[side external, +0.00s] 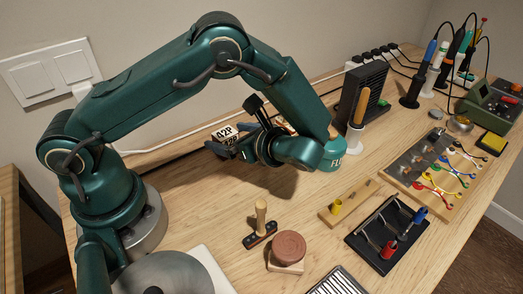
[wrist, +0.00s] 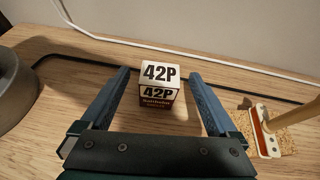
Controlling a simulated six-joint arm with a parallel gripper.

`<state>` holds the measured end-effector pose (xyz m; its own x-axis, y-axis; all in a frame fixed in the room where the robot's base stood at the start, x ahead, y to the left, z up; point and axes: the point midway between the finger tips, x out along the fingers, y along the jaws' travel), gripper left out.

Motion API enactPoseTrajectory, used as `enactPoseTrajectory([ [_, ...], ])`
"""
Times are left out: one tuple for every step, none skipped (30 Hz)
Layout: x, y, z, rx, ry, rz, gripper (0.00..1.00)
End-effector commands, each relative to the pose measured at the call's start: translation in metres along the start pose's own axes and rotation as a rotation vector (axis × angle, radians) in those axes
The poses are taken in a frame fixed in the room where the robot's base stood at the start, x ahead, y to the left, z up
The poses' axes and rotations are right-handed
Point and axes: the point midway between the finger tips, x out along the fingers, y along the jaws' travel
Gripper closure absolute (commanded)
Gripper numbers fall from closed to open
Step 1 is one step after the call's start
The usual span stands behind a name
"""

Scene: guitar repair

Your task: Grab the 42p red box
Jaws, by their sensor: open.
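The 42P box (wrist: 158,83) stands on the wooden table in the wrist view, with a white upper part, black "42P" lettering and a dark red lower part. It lies ahead between the two blue fingers of my gripper (wrist: 160,88), with a gap on each side. The gripper is open and empty. In the side external view the box (side external: 224,132) shows at the left of my gripper (side external: 231,146), partly hidden by the fingers. Whether the fingers touch the box there cannot be told.
A wooden-handled brush (wrist: 273,130) stands at the right in the wrist view. A white cable (wrist: 185,58) runs along the wall behind the box. A stamp-like tool (side external: 261,226), a round block (side external: 288,247) and a black tool tray (side external: 389,232) lie toward the front.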

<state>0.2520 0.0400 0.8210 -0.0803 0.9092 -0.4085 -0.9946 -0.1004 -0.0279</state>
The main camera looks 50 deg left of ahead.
Motion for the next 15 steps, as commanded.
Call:
enactPoseTrajectory([
  [0.001,0.001,-0.004,0.019,-0.015,-0.006,0.05],
  [0.002,0.000,-0.005,0.025,-0.020,-0.008,0.05],
  [0.003,0.001,-0.007,0.032,-0.026,-0.010,0.05],
  [0.004,0.001,-0.007,0.035,-0.029,-0.011,0.05],
  [0.006,0.001,-0.008,0.037,-0.031,-0.011,0.05],
  [0.009,0.000,-0.008,0.038,-0.031,-0.011,0.05],
  [0.012,0.001,-0.008,0.037,-0.032,-0.010,0.05],
  [0.016,0.001,-0.007,0.037,-0.032,-0.009,0.05],
  [0.021,0.001,-0.007,0.037,-0.032,-0.009,0.05],
  [0.026,0.001,-0.007,0.038,-0.031,-0.008,0.05],
  [0.030,0.001,-0.007,0.038,-0.031,-0.007,0.05],
  [0.035,0.001,-0.007,0.037,-0.030,-0.008,0.05],
  [0.038,0.001,-0.006,0.037,-0.031,-0.008,0.05],
  [0.042,0.001,-0.006,0.037,-0.031,-0.007,0.05],
  [0.046,0.001,-0.006,0.037,-0.030,-0.009,0.05],
])
